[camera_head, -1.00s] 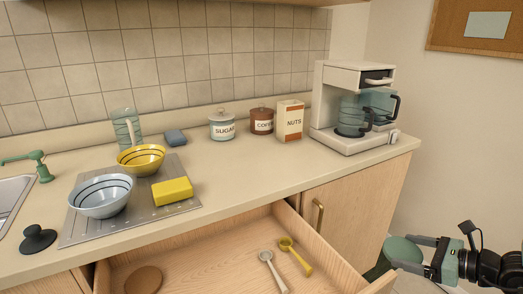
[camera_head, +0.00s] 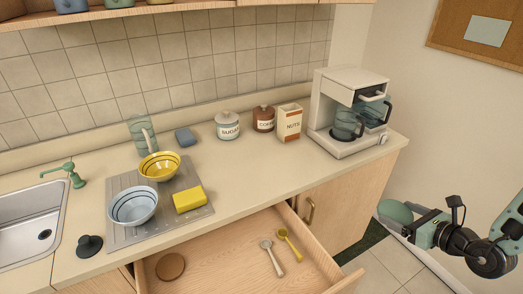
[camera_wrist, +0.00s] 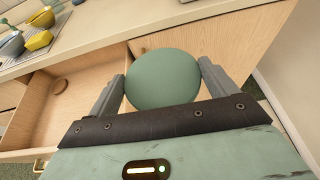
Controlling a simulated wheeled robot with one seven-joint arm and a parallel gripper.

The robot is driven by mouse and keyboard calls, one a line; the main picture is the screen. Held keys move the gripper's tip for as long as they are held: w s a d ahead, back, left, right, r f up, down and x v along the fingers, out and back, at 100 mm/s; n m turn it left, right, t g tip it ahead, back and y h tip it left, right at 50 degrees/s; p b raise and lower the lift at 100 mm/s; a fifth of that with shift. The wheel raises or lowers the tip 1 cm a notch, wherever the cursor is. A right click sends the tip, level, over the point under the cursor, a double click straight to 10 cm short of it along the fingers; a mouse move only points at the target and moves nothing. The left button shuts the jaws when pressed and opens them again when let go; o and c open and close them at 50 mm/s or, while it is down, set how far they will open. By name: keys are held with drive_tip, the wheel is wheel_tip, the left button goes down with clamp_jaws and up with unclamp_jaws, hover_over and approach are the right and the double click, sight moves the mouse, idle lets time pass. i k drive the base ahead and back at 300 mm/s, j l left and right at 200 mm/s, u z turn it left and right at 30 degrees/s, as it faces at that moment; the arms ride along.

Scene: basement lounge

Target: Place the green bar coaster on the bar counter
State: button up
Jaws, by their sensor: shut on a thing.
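The green bar coaster (camera_head: 396,211) is a round, flat green disc held between the fingers of my gripper (camera_head: 416,219). In the wrist view the coaster (camera_wrist: 163,79) faces the camera, with one finger of my gripper (camera_wrist: 163,90) on each side of it. It is in the air to the right of the open drawer, apart from the counter. The beige bar counter (camera_head: 255,171) runs along the tiled wall, to the left of and beyond my gripper.
An open drawer (camera_head: 225,262) juts out below the counter, holding a brown round disc (camera_head: 170,267) and two spoons. A coffee maker (camera_head: 347,112), nuts box (camera_head: 289,122), canisters, bowls and a yellow sponge (camera_head: 189,199) stand on the counter. The counter's front strip right of the sponge is clear.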

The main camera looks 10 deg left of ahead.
sight(234, 185)
drive_tip(key=k+j+u, duration=0.3)
drive_tip(key=j+u, duration=0.3)
drive_tip(key=i+j+u, duration=0.1)
drive_tip(key=j+u, duration=0.15)
drive_tip(key=j, duration=0.25)
